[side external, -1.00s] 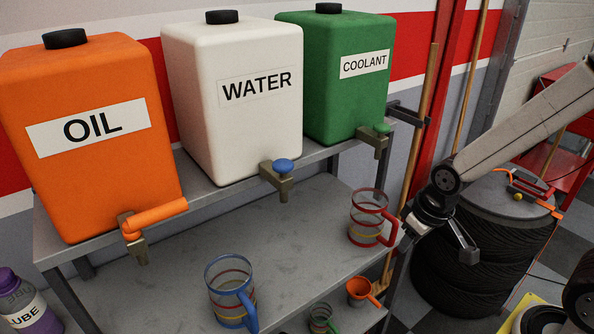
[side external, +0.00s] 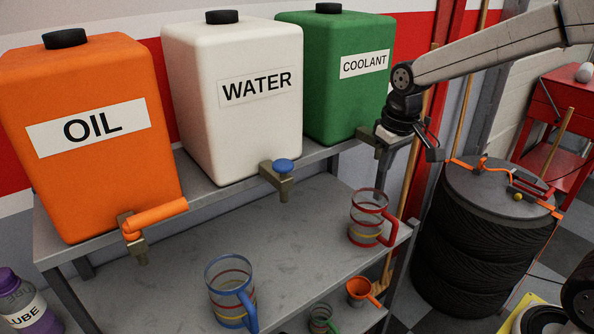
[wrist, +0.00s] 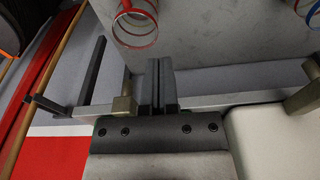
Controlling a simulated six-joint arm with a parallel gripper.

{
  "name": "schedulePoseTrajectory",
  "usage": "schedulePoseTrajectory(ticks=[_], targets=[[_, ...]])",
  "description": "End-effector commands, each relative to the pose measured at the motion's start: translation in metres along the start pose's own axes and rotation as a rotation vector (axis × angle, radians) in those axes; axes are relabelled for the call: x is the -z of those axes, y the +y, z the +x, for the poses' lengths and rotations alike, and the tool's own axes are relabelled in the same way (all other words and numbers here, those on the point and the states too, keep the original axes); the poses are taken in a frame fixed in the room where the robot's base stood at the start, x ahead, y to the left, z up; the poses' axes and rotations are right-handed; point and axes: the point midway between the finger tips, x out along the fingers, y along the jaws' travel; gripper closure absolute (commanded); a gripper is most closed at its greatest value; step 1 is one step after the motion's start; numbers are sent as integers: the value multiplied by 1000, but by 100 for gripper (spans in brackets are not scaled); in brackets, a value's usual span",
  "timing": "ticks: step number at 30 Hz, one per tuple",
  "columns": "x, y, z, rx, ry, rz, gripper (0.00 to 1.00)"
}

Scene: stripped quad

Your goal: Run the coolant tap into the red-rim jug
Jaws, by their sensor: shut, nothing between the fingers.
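The green coolant tank (side external: 345,90) stands on the upper shelf at the right end. Its brass tap (side external: 368,138) shows at its front foot; the green tap handle is hidden behind my gripper. My gripper (side external: 388,132) is right at the tap, and I cannot tell whether they touch. In the wrist view my fingers (wrist: 161,85) are shut and empty, with the brass tap (wrist: 123,105) just left of them. The clear red-rim jug (side external: 368,222) stands upright on the lower shelf, below the tap in the side view. It also shows in the wrist view (wrist: 136,24), seemingly empty.
The white water tank (side external: 235,110) with its blue-handled tap (side external: 281,168) stands to the left, then the orange oil tank (side external: 85,100). A blue-rim jug (side external: 230,295) stands on the lower shelf. A tyre stack (side external: 490,235) stands at right.

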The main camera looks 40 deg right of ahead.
Motion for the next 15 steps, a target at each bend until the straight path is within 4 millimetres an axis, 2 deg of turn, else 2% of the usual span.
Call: schedulePoseTrajectory(ticks=[3, 15], targets=[[18, 6, -18, -1, -12, 0, 100], [61, 23, -75, -2, -57, -11, 100]])
